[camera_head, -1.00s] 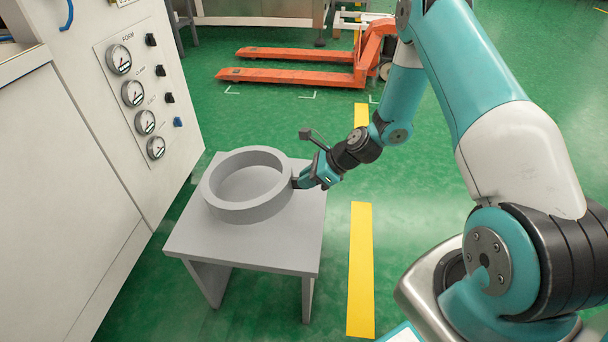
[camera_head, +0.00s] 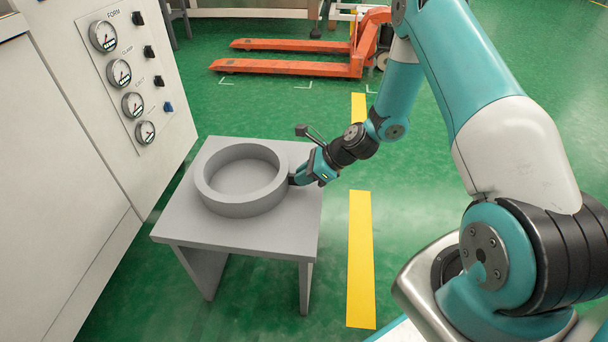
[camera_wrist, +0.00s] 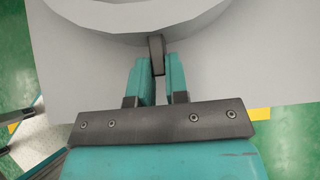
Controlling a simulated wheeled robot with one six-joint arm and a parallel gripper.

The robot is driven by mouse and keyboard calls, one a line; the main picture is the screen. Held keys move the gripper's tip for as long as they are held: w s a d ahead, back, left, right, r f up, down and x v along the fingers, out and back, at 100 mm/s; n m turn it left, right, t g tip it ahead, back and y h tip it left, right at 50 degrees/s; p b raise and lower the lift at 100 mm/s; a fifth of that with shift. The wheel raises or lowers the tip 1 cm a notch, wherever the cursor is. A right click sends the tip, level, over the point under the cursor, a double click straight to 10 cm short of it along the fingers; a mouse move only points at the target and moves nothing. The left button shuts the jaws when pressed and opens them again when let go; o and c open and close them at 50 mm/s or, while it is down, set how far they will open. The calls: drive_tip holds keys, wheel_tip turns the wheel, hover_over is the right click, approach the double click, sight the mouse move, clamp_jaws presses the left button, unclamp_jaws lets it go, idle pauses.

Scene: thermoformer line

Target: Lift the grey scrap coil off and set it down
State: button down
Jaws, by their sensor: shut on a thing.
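The grey scrap coil (camera_head: 243,206) is a thick ring lying flat on a small grey table (camera_head: 240,236) in the head view. My gripper (camera_head: 295,180) reaches in from the right and meets the ring's right side. In the wrist view the teal jaws (camera_wrist: 157,72) are shut on a small dark tab (camera_wrist: 156,50) at the coil's near wall. Part of the coil (camera_wrist: 120,18) fills the top of that view. In the head view the fingertips are small and partly hidden against the coil. Whether the coil touches the tabletop is hard to tell.
A white machine panel with gauges (camera_head: 120,72) stands close to the table's left. An orange pallet jack (camera_head: 300,68) is on the green floor behind. A yellow floor stripe (camera_head: 360,260) runs right of the table, with open floor around it.

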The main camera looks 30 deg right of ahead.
drive_tip(key=c, duration=1)
unclamp_jaws()
drive_tip(key=shift+c, duration=0.2)
drive_tip(key=p+v, duration=0.5)
drive_tip(key=v, duration=1.2)
drive_tip(key=shift+s+d, duration=0.1)
drive_tip(key=shift+d, duration=0.05)
